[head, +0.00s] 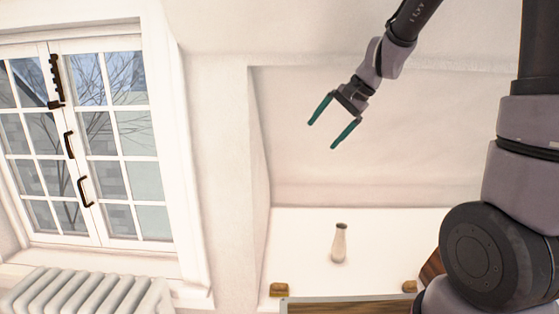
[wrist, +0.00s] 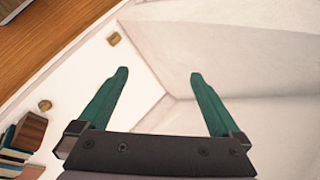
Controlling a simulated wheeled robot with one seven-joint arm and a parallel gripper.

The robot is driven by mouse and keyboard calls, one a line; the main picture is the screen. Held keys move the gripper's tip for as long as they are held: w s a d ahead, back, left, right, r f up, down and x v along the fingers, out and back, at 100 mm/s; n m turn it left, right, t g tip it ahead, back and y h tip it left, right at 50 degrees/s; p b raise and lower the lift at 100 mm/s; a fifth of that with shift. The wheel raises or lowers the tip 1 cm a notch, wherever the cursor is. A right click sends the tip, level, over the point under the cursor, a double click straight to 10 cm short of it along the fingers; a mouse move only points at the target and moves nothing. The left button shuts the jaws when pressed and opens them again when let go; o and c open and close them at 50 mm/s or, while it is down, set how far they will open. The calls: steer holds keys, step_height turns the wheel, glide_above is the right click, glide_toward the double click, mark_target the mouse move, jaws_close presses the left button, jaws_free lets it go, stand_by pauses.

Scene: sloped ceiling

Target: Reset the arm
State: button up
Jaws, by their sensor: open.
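My gripper (head: 333,121) is in the upper middle of the head view, raised in front of the pale sloped wall, above the white shelf surface. Its two green fingers are spread apart with nothing between them. In the wrist view the open fingers (wrist: 158,84) point toward the white surface and the wall corner. My arm comes down from the top of the head view. My gripper is well apart from the vase below it and touches nothing that I can see.
A pale vase (head: 340,245) stands upright on the white shelf surface (head: 300,235). Small wooden blocks (head: 279,289) (head: 410,286) sit near its front edge. A window (head: 95,140) and a white radiator (head: 85,292) are at left. Books (wrist: 18,150) show in the wrist view.

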steer(key=s+d+r+n+t+h, duration=0.1)
steer(key=s+d+r+h, duration=0.1)
steer(key=s+d+r, duration=0.3)
steer(key=s+d+r+n+t+h, duration=0.2)
steer(key=s+d+r, duration=0.2)
steer(key=s, duration=1)
steer(key=d, duration=0.3)
steer(key=shift+s+r+t, duration=0.25)
steer(key=shift+r+t, duration=0.05)
steer(key=shift+r, duration=0.1)
